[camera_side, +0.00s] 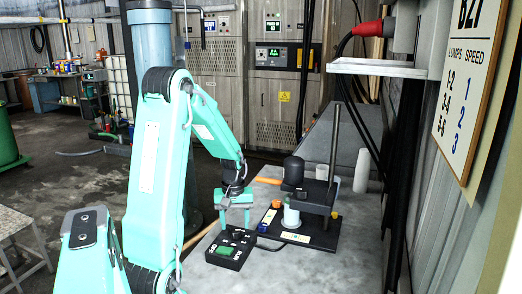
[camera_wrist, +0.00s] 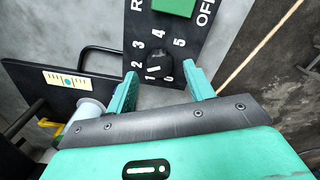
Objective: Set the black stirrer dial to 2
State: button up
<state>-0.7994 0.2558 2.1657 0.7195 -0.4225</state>
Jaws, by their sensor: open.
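The black stirrer dial (camera_wrist: 160,68) is on a black control box (camera_wrist: 196,45), ringed by white numbers. A short pale mark shows on the dial's lower left; I cannot tell exactly which number it points to. The 2 (camera_wrist: 136,64) is left of the dial. My gripper (camera_wrist: 162,76) is open, one finger on each side of the dial, with gaps showing. In the side view my gripper (camera_side: 237,203) is above the rear part of the control box (camera_side: 231,261), pointing down. The dial is small and hard to make out there.
A green button (camera_wrist: 174,6) is on the same box, beside OFF lettering. A stirrer stand with a black base (camera_side: 323,241) and a white beaker (camera_side: 291,217) stands right of the box. A sign (camera_side: 468,85) lists lumps and speed. Bare grey bench (camera_side: 300,275) lies in front.

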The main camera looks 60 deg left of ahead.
aim_at(236, 230)
jog(key=shift+r, duration=2.9)
jog(key=shift+w+d+r, duration=0.1)
jog(key=shift+d, duration=0.05)
jog(key=s+d+r+m+t, duration=0.1)
jog(key=d+r+m+t, duration=0.1)
jog(key=d, duration=0.6)
jog(key=s+d+r+m+t, duration=0.1)
jog(key=d+r+m, duration=0.4)
jog(key=d+m, duration=0.2)
jog(key=s+d+r+m+t, duration=0.1)
jog(key=d+r+m, duration=0.3)
jog(key=d, duration=0.6)
jog(key=shift+d+r+m+t, duration=0.25)
jog(key=shift+m+t, duration=0.25)
jog(key=shift+t, duration=0.3)
